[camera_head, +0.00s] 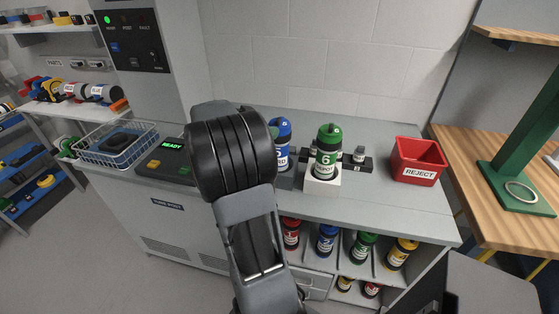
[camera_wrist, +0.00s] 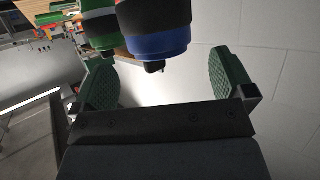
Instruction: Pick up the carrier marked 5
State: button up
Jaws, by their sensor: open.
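A blue carrier (camera_head: 284,131) with a dark band stands on the grey counter in the head view, partly hidden behind my arm. Its number cannot be read. A green carrier (camera_head: 327,155) marked 6 stands upright on a white block to its right. In the wrist view my gripper (camera_wrist: 163,82) is open, with green pads wide apart. My gripper's fingers are hidden in the head view.
A red REJECT bin (camera_head: 418,161) stands at the counter's right. A wire basket (camera_head: 117,145) and a panel reading READY (camera_head: 171,160) are at the left. Several coloured carriers sit in the shelf below (camera_head: 327,240). A green stand (camera_head: 518,180) is on the wooden table.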

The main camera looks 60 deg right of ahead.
aim_at(273, 125)
jog(key=shift+x, duration=2.6)
jog(key=shift+s+r, duration=0.1)
jog(key=shift+r, duration=0.05)
jog(key=c, duration=1.2)
